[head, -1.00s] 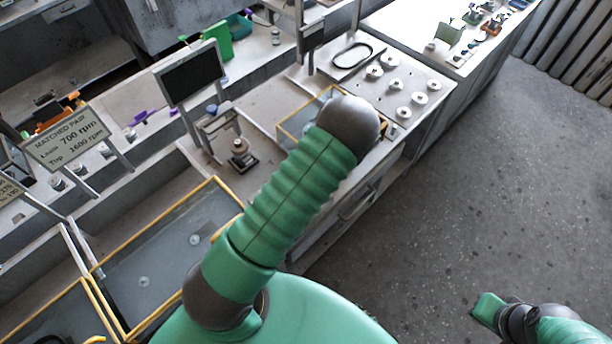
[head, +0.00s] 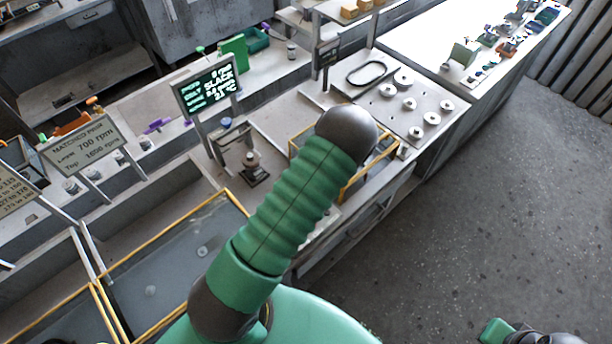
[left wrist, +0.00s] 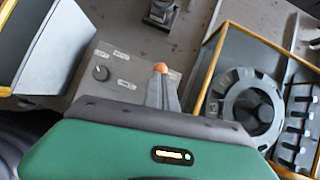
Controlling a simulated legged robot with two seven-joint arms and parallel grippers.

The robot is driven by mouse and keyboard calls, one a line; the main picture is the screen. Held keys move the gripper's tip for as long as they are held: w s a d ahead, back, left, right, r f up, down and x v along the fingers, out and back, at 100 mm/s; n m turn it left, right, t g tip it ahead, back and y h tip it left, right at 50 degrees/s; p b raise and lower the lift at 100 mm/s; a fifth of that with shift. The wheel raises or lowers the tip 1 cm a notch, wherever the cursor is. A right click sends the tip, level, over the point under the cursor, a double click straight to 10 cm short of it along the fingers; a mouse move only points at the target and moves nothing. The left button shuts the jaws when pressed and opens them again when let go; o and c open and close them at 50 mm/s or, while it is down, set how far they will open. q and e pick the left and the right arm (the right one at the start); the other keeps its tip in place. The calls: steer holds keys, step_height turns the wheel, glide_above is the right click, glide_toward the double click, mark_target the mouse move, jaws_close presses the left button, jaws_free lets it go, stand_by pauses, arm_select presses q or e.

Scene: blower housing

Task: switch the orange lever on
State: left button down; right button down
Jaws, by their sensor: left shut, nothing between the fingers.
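The orange lever's round orange tip (left wrist: 160,67) shows in the left wrist view, on a grey panel (left wrist: 122,66) with a dark knob and small white labels. My left gripper (left wrist: 160,78) is shut and empty. Its grey fingers end right at the orange tip; I cannot tell whether they touch it. The fingers and the gripper's green body hide the rest of the lever, so its position is unclear. In the head view my left arm covers the panel, lever and left gripper. Only part of my right arm shows at the lower right; its fingers are out of view.
A yellow-edged bin (left wrist: 206,84) with a grey ring part (left wrist: 252,108) stands right of the panel. Another bin (left wrist: 48,42) is on the left. A lit screen (head: 207,86) and a speed sign (head: 80,146) stand on the bench. Floor (head: 470,220) at right is clear.

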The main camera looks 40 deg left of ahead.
arm_select(q)
steer(key=shift+r, duration=0.3)
arm_select(e)
steer(key=shift+r, duration=0.3)
